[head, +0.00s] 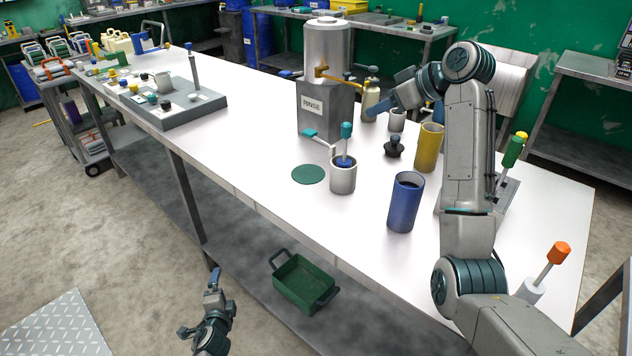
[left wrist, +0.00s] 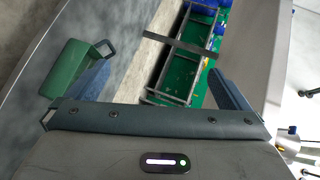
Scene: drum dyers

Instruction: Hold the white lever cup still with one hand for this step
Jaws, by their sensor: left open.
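A whitish-grey cup (head: 343,181) stands upright near the middle of the white table. A lever with a teal grip (head: 310,133) sticks out from its rim to the left, and a teal-knobbed tool (head: 346,131) stands in it. My left gripper (head: 213,279) is low in front of the table, well away from the cup; in the left wrist view its fingers (left wrist: 160,85) are spread and nothing is between them. My right gripper (head: 385,97) is behind the cup, near the bottle; its fingertips are not clear.
A rinse tank (head: 325,110) stands behind the cup. A blue cylinder (head: 405,203), a yellow cylinder (head: 428,148) and a black-knobbed lid (head: 394,149) are to its right. A green disc (head: 308,175) lies to its left. A green crate (head: 302,284) sits on the lower shelf.

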